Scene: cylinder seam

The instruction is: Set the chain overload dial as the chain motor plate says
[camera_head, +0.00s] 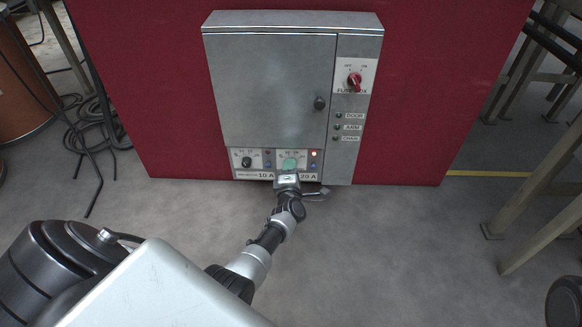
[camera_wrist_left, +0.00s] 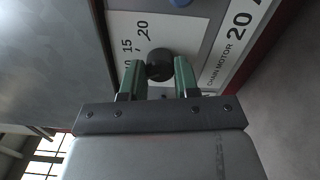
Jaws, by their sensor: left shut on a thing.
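The chain overload dial (camera_wrist_left: 160,64) is a round black knob on a pale scale plate in the left wrist view. Its scale shows 15 and 20; a lower number is partly hidden. The chain motor plate (camera_wrist_left: 228,45) beside it reads "CHAIN MOTOR 20 A", and in the head view (camera_head: 309,177) "20 A". My left gripper (camera_wrist_left: 158,72) has its green fingers on both sides of the knob and is shut on it. In the head view the left gripper (camera_head: 289,165) covers the dial, and its pointer's setting cannot be read. My right gripper is not in view.
The grey cabinet (camera_head: 270,85) hangs on a red panel (camera_head: 440,90), its door closed. A second black dial (camera_head: 246,162) sits left of my gripper above a "10 A" plate (camera_head: 266,176). A red switch (camera_head: 354,80) is upper right. A red lamp (camera_head: 314,153) glows beside my gripper.

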